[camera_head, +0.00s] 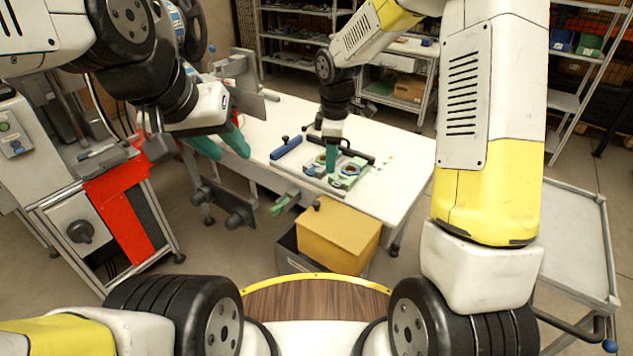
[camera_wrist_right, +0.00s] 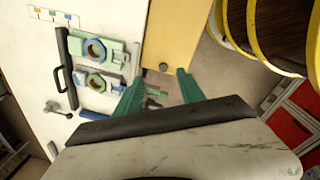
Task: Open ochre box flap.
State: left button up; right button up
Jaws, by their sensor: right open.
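The ochre box (camera_head: 338,236) sits low in front of the white table's near edge, with its top flap lying shut over a dark grey bin. In the right wrist view the ochre flap (camera_wrist_right: 172,38) fills the upper middle, with a small round knob near its lower left edge. My right gripper (camera_head: 331,160) hangs beyond the box, over the table by the reel fixture. In the right wrist view its green fingers (camera_wrist_right: 160,90) are spread and empty, with the flap beyond them. My left gripper (camera_head: 222,146) is open and empty at the table's left end.
The white table (camera_head: 400,190) carries green reel fixtures (camera_head: 346,178), a black handle and a blue bar (camera_head: 286,148). Dark knobs and a green lever project near the table's front. A red-fronted machine (camera_head: 120,205) stands at left. A grey cart (camera_head: 580,240) is at right.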

aim_at(316, 202)
jog(key=a+f+n, duration=0.1)
jog(key=f, duration=0.2)
jog(key=w+a+f+n, duration=0.1)
jog(key=f, duration=0.2)
jog(key=w+a+f+n+g, duration=0.1)
jog(key=a+f, duration=0.1)
jog(key=f, duration=0.1)
jog(key=shift+w+f, duration=0.15)
jog(key=shift+w, duration=0.1)
jog(key=shift+n, duration=0.3)
notch_tip(316, 202, down, 8)
jog(key=shift+f, duration=0.1)
grip_shut()
dwell(0.6)
